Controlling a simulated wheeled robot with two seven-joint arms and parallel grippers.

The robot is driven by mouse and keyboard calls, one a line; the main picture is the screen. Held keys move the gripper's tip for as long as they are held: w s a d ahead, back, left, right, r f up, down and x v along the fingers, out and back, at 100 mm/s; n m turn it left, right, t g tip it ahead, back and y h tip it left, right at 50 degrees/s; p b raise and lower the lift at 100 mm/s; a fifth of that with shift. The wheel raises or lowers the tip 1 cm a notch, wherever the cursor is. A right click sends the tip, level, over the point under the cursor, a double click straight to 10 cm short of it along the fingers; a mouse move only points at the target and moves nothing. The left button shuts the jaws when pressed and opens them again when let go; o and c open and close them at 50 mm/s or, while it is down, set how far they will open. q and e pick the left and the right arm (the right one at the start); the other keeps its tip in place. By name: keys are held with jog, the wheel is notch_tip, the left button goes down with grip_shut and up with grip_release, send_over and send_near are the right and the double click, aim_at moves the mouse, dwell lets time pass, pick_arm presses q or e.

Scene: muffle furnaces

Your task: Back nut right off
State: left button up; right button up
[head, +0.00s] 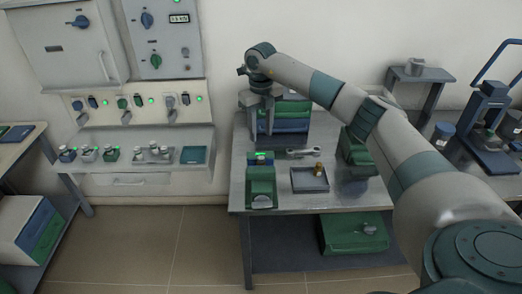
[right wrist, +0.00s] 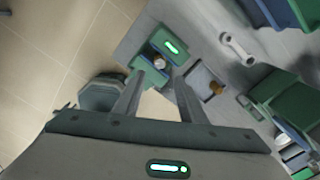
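A green device (head: 261,186) with a lit green strip stands at the front left of the grey table. It also shows in the right wrist view (right wrist: 172,50), with a pale round part (right wrist: 159,62) on it. A small brass piece, perhaps a nut (head: 318,170), is in a shallow dark tray (head: 300,184); it also shows in the right wrist view (right wrist: 216,88). A wrench (head: 303,153) lies behind the tray. My right gripper (head: 262,124) is above the table's left side; in the right wrist view (right wrist: 158,76) its fingers are apart and empty. My left gripper is out of view.
Blue and green boxes (head: 290,115) stand at the table's back, and a green unit (head: 356,152) stands to the right, partly behind my arm. A green case (head: 352,234) is on the lower shelf. A side bench (head: 135,179) holds several small fittings.

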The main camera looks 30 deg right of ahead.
aim_at(261, 157)
notch_tip(261, 157, down, 8)
jog(key=p, duration=0.3)
jog(key=shift+f, duration=1.05)
grip_shut()
